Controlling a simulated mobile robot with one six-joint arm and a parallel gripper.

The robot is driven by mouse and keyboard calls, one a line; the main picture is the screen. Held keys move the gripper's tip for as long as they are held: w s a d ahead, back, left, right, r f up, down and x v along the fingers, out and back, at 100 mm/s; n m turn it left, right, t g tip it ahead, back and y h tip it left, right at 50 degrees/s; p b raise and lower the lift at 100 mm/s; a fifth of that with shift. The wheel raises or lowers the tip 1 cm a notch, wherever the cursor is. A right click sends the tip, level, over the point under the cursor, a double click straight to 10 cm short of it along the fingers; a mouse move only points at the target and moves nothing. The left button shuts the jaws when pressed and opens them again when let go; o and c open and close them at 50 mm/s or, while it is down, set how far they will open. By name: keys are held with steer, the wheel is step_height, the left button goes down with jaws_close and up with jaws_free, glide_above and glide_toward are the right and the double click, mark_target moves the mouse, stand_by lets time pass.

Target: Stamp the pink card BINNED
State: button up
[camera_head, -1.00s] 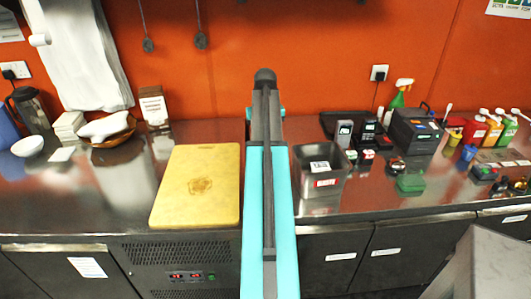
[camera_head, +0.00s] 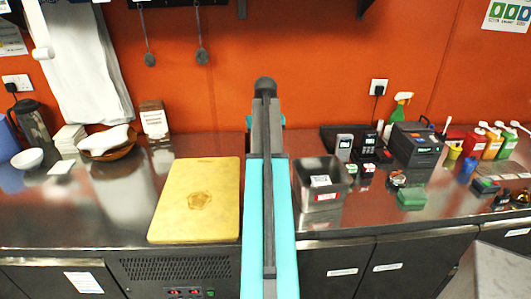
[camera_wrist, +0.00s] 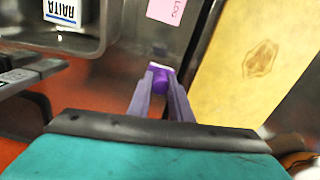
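In the head view my arm hides the gripper and the card. No BINNED lettering is readable.
A yellow cutting board (camera_head: 197,225) lies left of my arm. A dark printer-like machine (camera_head: 416,150) and bottles stand further right.

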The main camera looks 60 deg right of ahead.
steer(key=c, duration=0.3)
steer(key=shift+w+a, duration=0.2)
steer(key=shift+w, duration=0.1)
steer(key=shift+c, duration=0.2)
steer(key=w+a+f+n, duration=0.2)
steer(key=w+a+n, duration=0.2)
steer(key=w+a, duration=0.75)
steer(key=w+a+f+n, duration=0.1)
steer(key=w+a+n, duration=0.2)
steer(key=w+a, duration=0.9)
steer(key=a+f+n, duration=0.1)
steer(key=a+n, duration=0.3)
steer(key=a, duration=1.3)
steer(key=w+a+f+n, duration=0.1)
steer(key=a+n, duration=0.3)
steer(key=a, duration=1.3)
steer(key=shift+w+a+f, duration=0.25)
steer(key=shift+f, duration=0.45)
steer(key=shift+s, duration=0.1)
